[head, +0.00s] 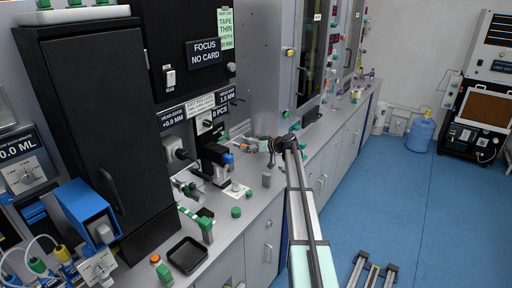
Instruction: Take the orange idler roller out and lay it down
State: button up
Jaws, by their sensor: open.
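My gripper (243,146) is at the end of my arm, above the bench and just right of the coating machine's black head (214,158). It is small in the view and its fingertips are hard to make out. I see nothing clearly held in it. I cannot make out the orange idler roller for certain. A small piece with an orange top (155,259) stands on the bench at the front left, beside a black tray (176,266). The tray looks empty.
Several green-capped pieces, such as a green knob (236,212), stand on the grey bench (231,240). A blue box (86,212) is at left. The blue floor (400,210) is largely clear, with a low metal frame (372,274) in front.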

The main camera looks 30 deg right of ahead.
jog(key=shift+w+a+f, duration=0.15)
jog(key=shift+w+a, duration=0.05)
jog(key=shift+w, duration=0.1)
grip_shut()
jog(key=shift+s+d+b, duration=0.3)
jog(key=shift+s+d, duration=0.1)
jog(key=shift+s, duration=0.35)
jog(key=shift+s+d, duration=0.15)
jog(key=shift+s, duration=0.15)
jog(key=shift+s+d+b, duration=0.2)
jog(key=shift+s+b, duration=0.15)
jog(key=shift+s, duration=0.05)
dwell(0.5)
jog(key=shift+s+d+b, duration=0.35)
jog(key=shift+s+d, duration=0.1)
jog(key=shift+s, duration=0.4)
jog(key=shift+s+d+b, duration=0.3)
jog(key=shift+s+d, duration=0.2)
jog(key=shift+s, duration=0.3)
jog(key=shift+s+d+b, duration=0.35)
jog(key=shift+s+d, duration=0.1)
jog(key=shift+s, duration=0.4)
